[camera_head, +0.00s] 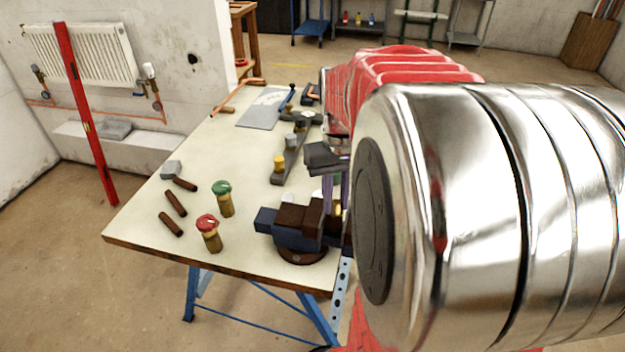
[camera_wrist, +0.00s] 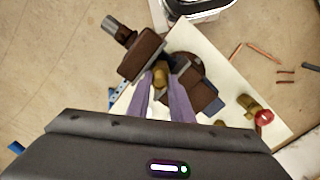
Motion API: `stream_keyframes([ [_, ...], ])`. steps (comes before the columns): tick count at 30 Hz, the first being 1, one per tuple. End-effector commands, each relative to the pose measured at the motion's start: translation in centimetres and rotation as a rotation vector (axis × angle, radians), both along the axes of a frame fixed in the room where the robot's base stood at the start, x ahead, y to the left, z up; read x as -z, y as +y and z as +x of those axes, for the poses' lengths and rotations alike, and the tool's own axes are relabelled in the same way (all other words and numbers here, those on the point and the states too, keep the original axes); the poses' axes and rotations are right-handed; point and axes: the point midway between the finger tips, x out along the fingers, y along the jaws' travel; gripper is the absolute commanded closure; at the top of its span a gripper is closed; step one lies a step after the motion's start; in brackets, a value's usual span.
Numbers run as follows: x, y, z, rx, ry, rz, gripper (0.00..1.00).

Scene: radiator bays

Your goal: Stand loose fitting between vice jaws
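The vice (camera_head: 298,228) stands on the near right corner of the workbench, with dark blue body and brown jaws. In the wrist view its brown jaw blocks (camera_wrist: 143,55) lie to both sides of my fingertips. My gripper (camera_wrist: 163,77) points down at the vice with its two purple fingers closed in around a small brass fitting (camera_wrist: 160,73). The fitting appears to be between the jaws; whether it touches them or rests on anything is hidden. In the head view my gripper (camera_head: 333,197) is partly covered by my arm, and a little brass (camera_head: 338,209) shows there.
On the workbench (camera_head: 145,222) stand a green-capped valve (camera_head: 223,198) and a red-capped valve (camera_head: 209,233), left of the vice. Brown cylinders (camera_head: 175,203) and a grey block (camera_head: 171,169) lie farther left. A dark rack (camera_head: 291,160) with fittings is behind the vice.

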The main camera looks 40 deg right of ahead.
Motion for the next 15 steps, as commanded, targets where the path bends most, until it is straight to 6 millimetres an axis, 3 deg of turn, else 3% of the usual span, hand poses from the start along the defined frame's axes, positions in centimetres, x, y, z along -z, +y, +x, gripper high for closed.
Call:
stream_keyframes([
  [9, -0.02, 0.00, 0.00, 0.000, 0.000, 0.000, 0.59],
  [15, 0.02, 0.01, -0.02, 0.000, 0.001, 0.000, 0.59],
])
